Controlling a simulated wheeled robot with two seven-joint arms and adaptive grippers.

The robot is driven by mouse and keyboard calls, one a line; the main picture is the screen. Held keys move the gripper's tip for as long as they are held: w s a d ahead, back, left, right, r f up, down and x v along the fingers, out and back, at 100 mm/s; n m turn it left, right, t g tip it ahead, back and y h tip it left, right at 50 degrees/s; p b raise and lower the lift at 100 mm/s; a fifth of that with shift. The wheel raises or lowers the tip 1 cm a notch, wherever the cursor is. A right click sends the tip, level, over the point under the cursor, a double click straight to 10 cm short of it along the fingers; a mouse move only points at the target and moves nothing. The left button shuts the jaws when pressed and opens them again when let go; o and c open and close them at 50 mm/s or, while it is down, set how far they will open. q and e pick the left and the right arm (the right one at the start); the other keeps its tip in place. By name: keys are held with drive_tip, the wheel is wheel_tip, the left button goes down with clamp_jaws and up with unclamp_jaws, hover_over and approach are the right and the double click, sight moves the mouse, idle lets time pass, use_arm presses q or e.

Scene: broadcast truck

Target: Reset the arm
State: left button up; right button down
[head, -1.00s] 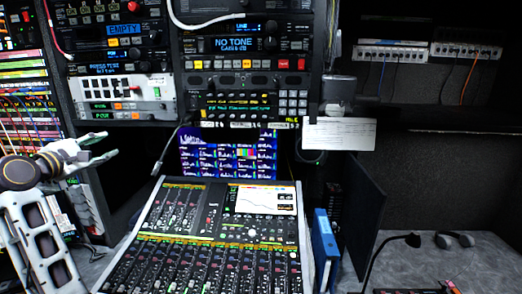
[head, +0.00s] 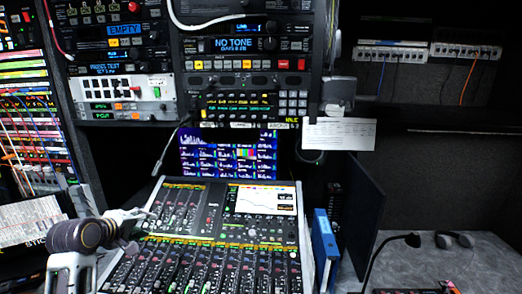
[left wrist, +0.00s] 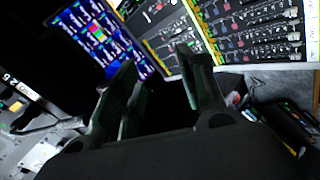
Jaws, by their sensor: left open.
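My left gripper (head: 138,222) is at the lower left of the head view, over the left edge of the mixing console (head: 222,232). Its fingers point right toward the console's upper left part. In the left wrist view my left gripper (left wrist: 158,85) shows its fingers spread apart, with nothing between them. Whether the fingers touch the console cannot be told. My right gripper is not in view.
A blue-lit monitor (head: 228,155) stands behind the console. Racks of equipment (head: 245,60) rise above it. A blue binder (head: 325,238) stands right of the console. A thin black lamp (head: 412,240) and a headset (head: 455,240) are on the grey desk at right.

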use_arm(q)
drive_tip(key=s+d+f+m+g, duration=0.3)
drive_tip(key=s+d+f+m, duration=0.2)
drive_tip(key=s+f, duration=0.4)
drive_tip(key=s+d+f+m+g, duration=0.2)
drive_tip(key=s+d+f+m, duration=0.25)
drive_tip(key=s+f, duration=0.4)
drive_tip(key=s+d+f+m+g, duration=0.3)
drive_tip(key=s+d+f+m, duration=0.25)
drive_tip(key=s+f, duration=0.35)
drive_tip(key=s+f+g+b, duration=0.1)
drive_tip(key=s+f, duration=0.1)
drive_tip(key=f, duration=1.5)
drive_tip(key=s+f+b, duration=0.1)
drive_tip(key=s+f, duration=0.1)
drive_tip(key=f, duration=1.6)
drive_tip(key=s+a+f+b, duration=0.1)
drive_tip(key=s+a+f, duration=0.1)
drive_tip(key=s+f, duration=0.8)
drive_tip(key=s+a+f+g+b, duration=0.1)
drive_tip(key=s+a+f, duration=0.2)
drive_tip(key=s+f, duration=0.7)
drive_tip(key=shift+s+f+m+y, duration=0.3)
drive_tip(key=shift+s+f+y, duration=0.1)
drive_tip(key=shift+s, duration=0.7)
